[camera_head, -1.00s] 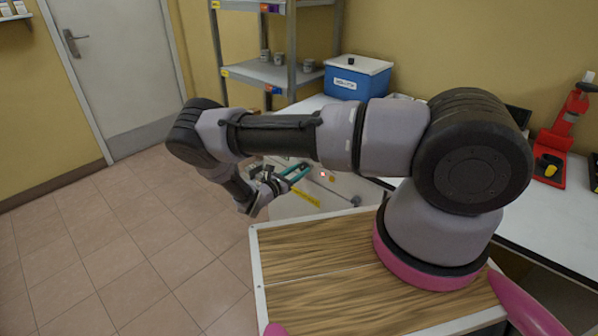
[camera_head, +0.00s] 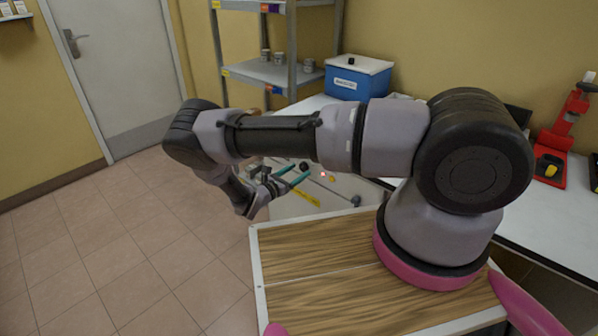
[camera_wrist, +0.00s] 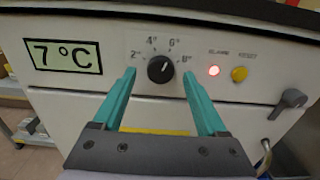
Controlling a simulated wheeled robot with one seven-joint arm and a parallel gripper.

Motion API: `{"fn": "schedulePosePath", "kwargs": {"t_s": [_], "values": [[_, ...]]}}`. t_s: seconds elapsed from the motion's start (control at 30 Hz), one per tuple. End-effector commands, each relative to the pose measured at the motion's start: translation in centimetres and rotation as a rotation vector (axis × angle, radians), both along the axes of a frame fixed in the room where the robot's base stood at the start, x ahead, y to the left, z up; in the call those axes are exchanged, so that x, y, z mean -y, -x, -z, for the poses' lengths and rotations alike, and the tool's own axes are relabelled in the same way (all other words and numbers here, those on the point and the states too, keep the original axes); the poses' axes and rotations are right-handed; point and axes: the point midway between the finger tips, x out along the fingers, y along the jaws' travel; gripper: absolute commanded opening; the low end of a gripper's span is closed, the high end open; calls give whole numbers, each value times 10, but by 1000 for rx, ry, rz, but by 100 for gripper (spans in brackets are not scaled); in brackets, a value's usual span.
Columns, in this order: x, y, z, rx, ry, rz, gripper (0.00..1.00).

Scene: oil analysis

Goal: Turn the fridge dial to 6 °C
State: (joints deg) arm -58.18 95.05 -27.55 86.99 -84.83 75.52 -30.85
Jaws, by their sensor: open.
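The fridge dial (camera_wrist: 160,69) is a round black knob on the white front panel, with marks 2°, 4°, 6° and 8° around it. Its small pale pointer mark seems to face up and right, near the 6° to 8° side. The display (camera_wrist: 64,56) reads 7 °C. My gripper (camera_wrist: 159,76) is open, with one teal finger on each side of the dial and apart from it. In the head view the dial (camera_head: 303,166) shows just beyond my gripper (camera_head: 301,168).
A yellow strip (camera_head: 306,197) lies below on the fridge front. A metal shelf (camera_head: 262,72) stands behind; the floor at left is clear.

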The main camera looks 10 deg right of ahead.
Motion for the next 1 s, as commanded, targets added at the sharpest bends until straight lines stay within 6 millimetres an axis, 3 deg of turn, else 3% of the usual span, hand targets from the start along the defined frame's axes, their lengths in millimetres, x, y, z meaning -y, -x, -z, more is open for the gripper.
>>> {"fn": "schedulePosePath", "kwargs": {"t_s": [0.3,0.5,1.0], "values": [[-53,37,0,0,-1,-4,75],[-73,53,0,1,-1,-1,75],[-78,57,0,1,-1,1,75]]}}
